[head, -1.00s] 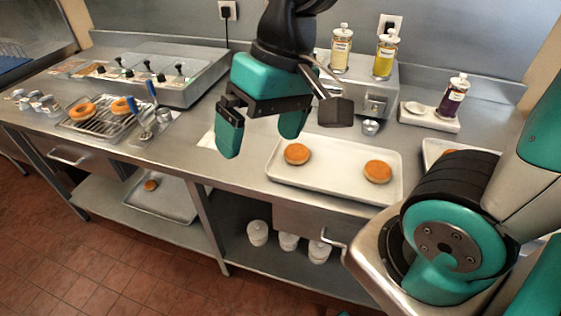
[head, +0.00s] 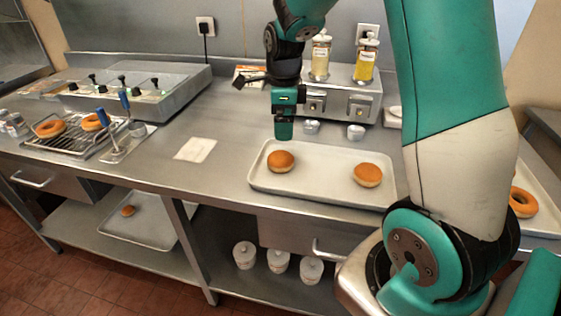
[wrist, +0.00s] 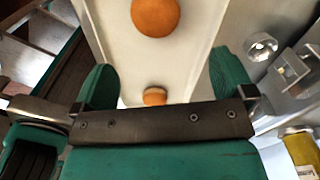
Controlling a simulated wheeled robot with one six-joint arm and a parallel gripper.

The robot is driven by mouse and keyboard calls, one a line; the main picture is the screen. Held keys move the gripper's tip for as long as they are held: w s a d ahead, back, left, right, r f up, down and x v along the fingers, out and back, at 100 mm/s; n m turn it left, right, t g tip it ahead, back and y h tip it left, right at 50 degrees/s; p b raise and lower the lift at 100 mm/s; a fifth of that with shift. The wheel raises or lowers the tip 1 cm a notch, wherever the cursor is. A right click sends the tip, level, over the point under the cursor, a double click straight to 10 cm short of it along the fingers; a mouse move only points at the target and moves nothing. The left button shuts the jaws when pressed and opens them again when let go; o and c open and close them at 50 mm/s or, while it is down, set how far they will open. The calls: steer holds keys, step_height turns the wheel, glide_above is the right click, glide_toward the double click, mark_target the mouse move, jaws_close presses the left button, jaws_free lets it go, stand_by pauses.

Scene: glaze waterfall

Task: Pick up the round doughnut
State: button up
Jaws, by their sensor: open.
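Two round doughnuts without holes lie on a pale tray (head: 325,184): a left one (head: 281,161) and a right one (head: 367,175). My gripper (head: 284,132) is above the tray's back left part, just above and behind the left doughnut as pictured. In the wrist view my open gripper (wrist: 162,82) has its two green fingers apart, with nothing held.
A steel unit (head: 335,98) with bottles and small metal cups stands behind the tray. A wire rack (head: 70,138) at left holds ring doughnuts; another ring doughnut (head: 522,203) lies on the right tray. A white square (head: 195,149) lies left of the tray, with bare counter around it.

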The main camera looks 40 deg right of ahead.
mark_target(283, 155)
step_height(283, 155, down, 6)
steer(key=shift+r, duration=0.1)
steer(key=shift+s+a+f+p, duration=0.1)
steer(key=shift+f+p, duration=0.3)
steer(key=shift+f, duration=1)
steer(key=shift+s+a+f+p, duration=0.1)
steer(key=shift+f+p, duration=0.25)
steer(key=shift+f, duration=1)
steer(key=shift+c, duration=0.5)
steer(key=c, duration=0.8)
steer(key=shift+r, duration=0.1)
